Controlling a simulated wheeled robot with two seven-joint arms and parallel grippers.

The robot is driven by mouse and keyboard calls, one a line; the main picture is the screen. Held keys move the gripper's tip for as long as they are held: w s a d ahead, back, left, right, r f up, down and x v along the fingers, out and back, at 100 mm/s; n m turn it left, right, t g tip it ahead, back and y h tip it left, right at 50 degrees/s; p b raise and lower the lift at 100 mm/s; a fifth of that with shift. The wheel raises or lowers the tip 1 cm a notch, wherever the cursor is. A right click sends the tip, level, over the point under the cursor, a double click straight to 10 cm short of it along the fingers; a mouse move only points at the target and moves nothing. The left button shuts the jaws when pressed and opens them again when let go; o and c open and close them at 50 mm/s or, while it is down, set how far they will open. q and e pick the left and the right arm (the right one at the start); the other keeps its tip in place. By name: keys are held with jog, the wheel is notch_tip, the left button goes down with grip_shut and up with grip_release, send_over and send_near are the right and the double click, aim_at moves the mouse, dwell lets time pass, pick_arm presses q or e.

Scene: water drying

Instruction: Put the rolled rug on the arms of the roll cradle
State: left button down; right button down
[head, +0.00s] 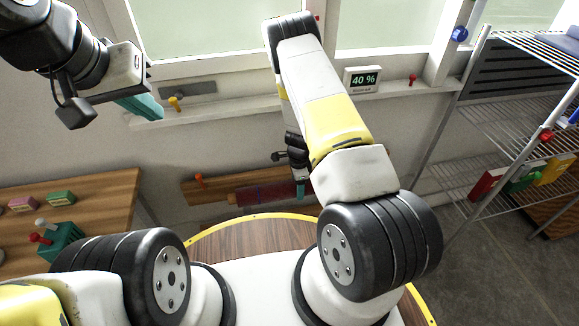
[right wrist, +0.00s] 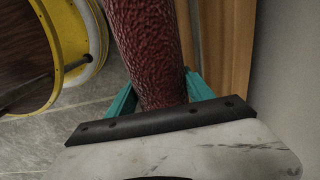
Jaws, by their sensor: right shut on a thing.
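The rolled rug (head: 262,194) is a dark red roll lying nearly level, low in front of the wall. It fills the middle of the right wrist view (right wrist: 150,45). My right gripper (head: 300,187) is shut on the rug, with teal fingers (right wrist: 157,95) on both sides of it. A wooden board (head: 212,188) on the wall, seemingly the roll cradle's back, runs behind the rug and beside it in the right wrist view (right wrist: 232,45). I cannot tell whether the rug touches the cradle's arms. My left gripper (head: 142,106) is raised at upper left, away from the rug; its finger gap is unclear.
A wooden table (head: 100,203) with small coloured blocks stands at left. A wire shelf rack (head: 500,125) stands at right. A window sill (head: 225,112) with a 40 % display (head: 362,79) runs above the rug. Grey floor (head: 480,265) is open at lower right.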

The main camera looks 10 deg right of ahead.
jog(key=shift+w, duration=0.3)
jog(key=shift+w+f, duration=0.15)
jog(key=shift+f, duration=1.6)
jog(key=shift+f, duration=0.1)
jog(key=shift+c, duration=2)
grip_release()
